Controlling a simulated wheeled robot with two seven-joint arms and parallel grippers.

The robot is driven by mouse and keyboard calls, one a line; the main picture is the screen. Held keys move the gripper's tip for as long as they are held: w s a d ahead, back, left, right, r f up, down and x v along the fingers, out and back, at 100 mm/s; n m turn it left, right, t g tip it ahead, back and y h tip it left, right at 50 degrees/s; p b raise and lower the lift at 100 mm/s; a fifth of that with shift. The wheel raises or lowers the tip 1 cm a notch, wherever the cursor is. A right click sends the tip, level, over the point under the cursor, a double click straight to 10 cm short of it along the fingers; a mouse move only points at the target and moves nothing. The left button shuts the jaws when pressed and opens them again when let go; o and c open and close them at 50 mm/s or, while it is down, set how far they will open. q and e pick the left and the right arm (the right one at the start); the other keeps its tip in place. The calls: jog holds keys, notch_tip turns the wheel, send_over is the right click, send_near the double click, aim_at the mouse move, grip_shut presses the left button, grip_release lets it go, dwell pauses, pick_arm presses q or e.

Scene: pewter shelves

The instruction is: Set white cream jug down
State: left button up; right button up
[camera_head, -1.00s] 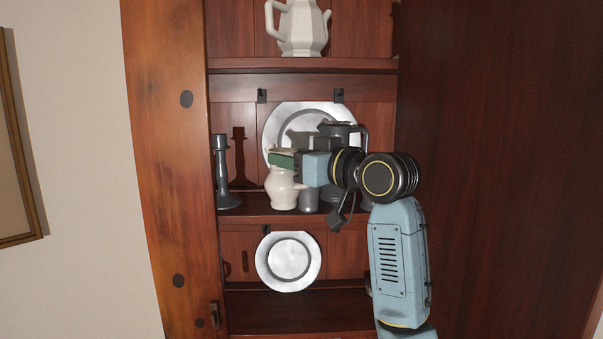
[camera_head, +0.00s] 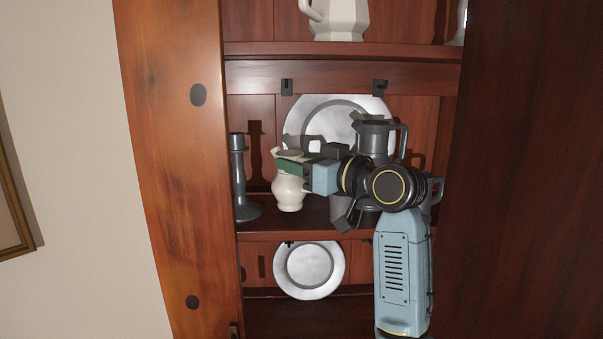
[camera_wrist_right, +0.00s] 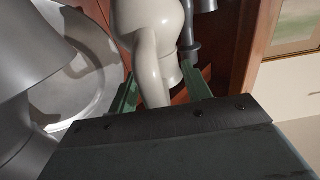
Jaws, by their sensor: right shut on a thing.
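The white cream jug (camera_head: 289,193) is a small round-bellied jug, upright at the middle shelf of the cupboard. My right gripper (camera_head: 283,166) reaches in from the right and is shut on its upper part. In the right wrist view the jug's pale body (camera_wrist_right: 152,30) shows beyond the right gripper (camera_wrist_right: 162,90), with its handle between the two green fingers. The jug's base is close over or on the shelf board (camera_head: 310,212); I cannot tell whether it touches. My left gripper is not in view.
A pewter candlestick (camera_head: 240,180) stands left of the jug. A large pewter plate (camera_head: 300,115) leans behind, with a pewter tankard (camera_head: 373,138) right of it. A white pitcher (camera_head: 340,18) stands above and a smaller plate (camera_head: 309,270) below. The cupboard post (camera_head: 180,150) bounds the left.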

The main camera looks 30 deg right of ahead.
notch_tip(320, 180, down, 2)
jog(key=shift+s, duration=0.15)
jog(key=shift+f, duration=0.15)
jog(key=shift+f, duration=0.1)
jog(key=o, duration=1.1)
jog(key=shift+r, duration=0.2)
jog(key=b+v, duration=0.2)
jog(key=v, duration=0.5)
jog(key=shift+s+d+f, duration=0.1)
jog(key=shift+s, duration=0.05)
